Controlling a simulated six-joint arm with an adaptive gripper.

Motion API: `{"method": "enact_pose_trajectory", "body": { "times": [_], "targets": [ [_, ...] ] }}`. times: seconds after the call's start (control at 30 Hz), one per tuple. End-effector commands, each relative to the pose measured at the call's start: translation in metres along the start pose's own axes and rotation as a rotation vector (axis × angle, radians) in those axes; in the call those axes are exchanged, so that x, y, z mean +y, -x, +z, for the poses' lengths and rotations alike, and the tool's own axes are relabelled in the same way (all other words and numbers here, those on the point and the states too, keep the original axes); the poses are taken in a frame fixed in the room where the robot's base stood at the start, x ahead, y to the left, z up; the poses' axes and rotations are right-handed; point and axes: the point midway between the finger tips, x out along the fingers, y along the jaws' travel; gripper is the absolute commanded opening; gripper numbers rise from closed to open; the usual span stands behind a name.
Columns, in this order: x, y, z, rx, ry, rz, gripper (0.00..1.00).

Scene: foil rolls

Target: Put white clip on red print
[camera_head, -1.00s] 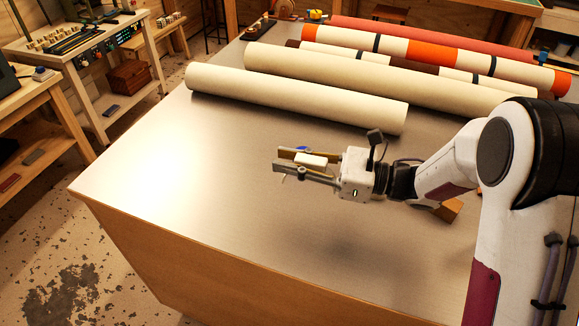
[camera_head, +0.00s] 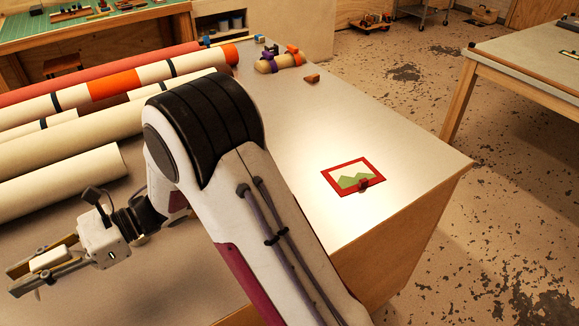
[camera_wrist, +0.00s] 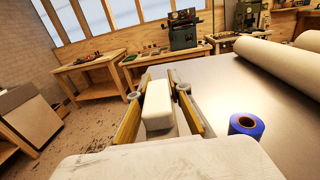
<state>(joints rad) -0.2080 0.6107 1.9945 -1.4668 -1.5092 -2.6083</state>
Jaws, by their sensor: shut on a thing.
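The white clip (camera_head: 47,259) is a small pale block between the fingers of my gripper (camera_head: 14,280), which is shut on it. In the wrist view the clip (camera_wrist: 158,105) lies lengthwise between the two yellowish fingers, held above the table. The red print (camera_head: 353,178) lies flat near the table's right corner, a red-bordered sheet with a white and green picture. A small dark red object (camera_head: 363,186) sits at its front edge. My gripper is far to the left of the print, with my arm between them in the head view.
Cream rolls (camera_head: 62,186) and an orange-banded roll (camera_head: 112,86) lie at the back left. A wooden block (camera_head: 312,78) and a bundle with purple and orange parts (camera_head: 280,62) stand at the back. A blue tape roll (camera_wrist: 247,126) is beside my gripper. Table around the print is clear.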

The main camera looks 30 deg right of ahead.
Motion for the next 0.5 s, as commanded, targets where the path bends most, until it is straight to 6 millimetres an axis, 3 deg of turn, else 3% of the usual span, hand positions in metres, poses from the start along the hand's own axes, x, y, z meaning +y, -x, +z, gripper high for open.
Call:
{"method": "enact_pose_trajectory", "body": {
  "times": [0.27,0.5],
  "targets": [
    [-0.024,0.033,0.002,-0.001,0.001,-0.068,0.00],
    [-0.056,0.088,0.004,-0.001,0.001,-0.172,0.00]
  ]
}}
